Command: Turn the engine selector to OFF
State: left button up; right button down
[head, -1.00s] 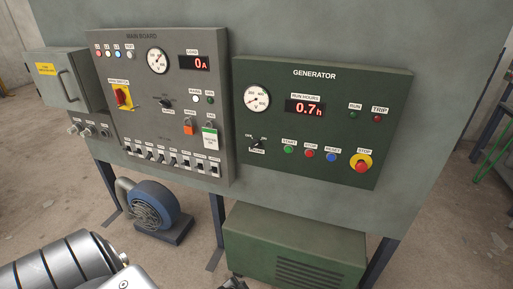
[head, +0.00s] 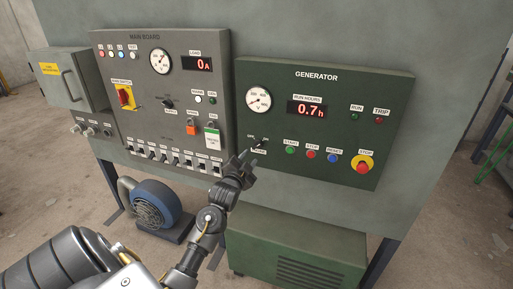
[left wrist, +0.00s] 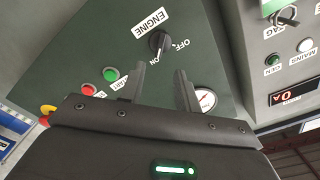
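The engine selector is a small black knob (head: 259,143) on the green generator panel (head: 330,85), left of the green start button. In the left wrist view the knob (left wrist: 158,43) shows close up, with the ENGINE label on one side and OFF and ON markings on the other. I cannot tell surely which marking it points to. My left gripper (head: 246,158) is in front of the panel, just below and left of the knob. In the left wrist view its two fingers (left wrist: 159,88) are apart and empty, with the knob beyond the gap. My right gripper is not in view.
Start (head: 290,150), stop (head: 311,154) and reset buttons sit right of the selector, then a red emergency stop (head: 363,166) on yellow. The grey main board (head: 150,110) with switches adjoins on the left. A blue blower (head: 155,205) and green generator housing (head: 290,250) stand below.

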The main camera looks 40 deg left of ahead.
aim_at(258, 146)
pick_arm(q)
jog(key=p+x, duration=0.1)
jog(key=x, duration=0.7)
jog(key=shift+w+a, duration=0.1)
jog(key=shift+w, duration=0.2)
jog(key=shift+c, duration=0.4)
grip_shut()
